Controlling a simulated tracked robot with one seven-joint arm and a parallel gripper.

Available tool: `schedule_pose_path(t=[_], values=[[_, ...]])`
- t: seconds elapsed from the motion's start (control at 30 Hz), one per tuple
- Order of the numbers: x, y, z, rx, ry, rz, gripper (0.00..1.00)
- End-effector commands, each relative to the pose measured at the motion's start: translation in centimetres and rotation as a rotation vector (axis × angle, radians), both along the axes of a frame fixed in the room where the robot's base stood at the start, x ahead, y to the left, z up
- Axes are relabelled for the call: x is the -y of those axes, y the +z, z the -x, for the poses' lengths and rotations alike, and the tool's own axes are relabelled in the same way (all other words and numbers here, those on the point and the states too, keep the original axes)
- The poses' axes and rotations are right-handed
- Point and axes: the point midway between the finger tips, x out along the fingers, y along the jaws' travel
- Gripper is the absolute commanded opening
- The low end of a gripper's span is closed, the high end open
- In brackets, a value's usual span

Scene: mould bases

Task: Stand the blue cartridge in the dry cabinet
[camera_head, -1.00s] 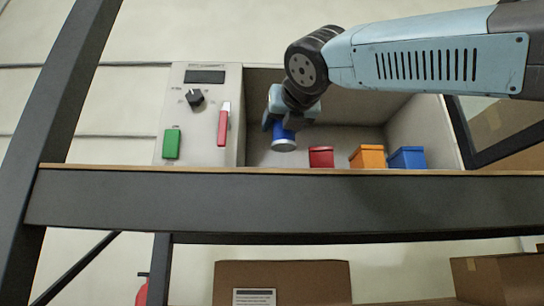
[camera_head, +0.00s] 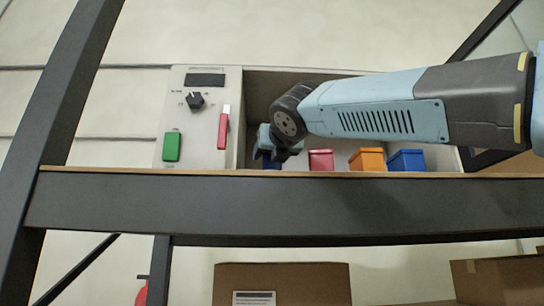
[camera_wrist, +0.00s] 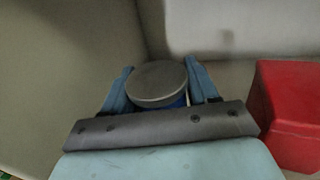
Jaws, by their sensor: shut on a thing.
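The blue cartridge (camera_wrist: 178,101), with a round grey top, is held between the two fingers of my gripper (camera_wrist: 160,92) in the wrist view. In the head view only a bit of the blue cartridge (camera_head: 271,163) shows under my gripper (camera_head: 272,148), low inside the dry cabinet (camera_head: 250,80). The shelf edge hides its lower end, so I cannot tell whether it touches the cabinet floor. The cabinet is open at the front, and my arm reaches in from the right.
A red box (camera_head: 321,160) stands just right of my gripper, also seen in the wrist view (camera_wrist: 290,110). An orange box (camera_head: 368,160) and a blue box (camera_head: 407,160) stand farther right. The control panel (camera_head: 200,120) is at left. A dark shelf beam (camera_head: 290,205) runs in front.

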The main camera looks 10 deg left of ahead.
Motion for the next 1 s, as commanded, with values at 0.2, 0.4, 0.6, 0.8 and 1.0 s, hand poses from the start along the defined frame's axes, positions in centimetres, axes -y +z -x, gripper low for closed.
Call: schedule_pose_path(t=[0.2, 0.4, 0.6, 0.8, 1.0], values=[[-0.3, -1.0, -0.4, -0.017, -0.005, 0.01, 0.62], [-0.3, -0.8, -0.4, -0.014, -0.004, 0.009, 0.82], [-0.2, -0.7, -0.3, -0.011, -0.004, 0.007, 0.84], [0.2, -0.5, 0.4, -0.01, -0.003, 0.006, 0.84], [1.6, -0.5, 3.2, -0.008, -0.004, 0.006, 0.84]])
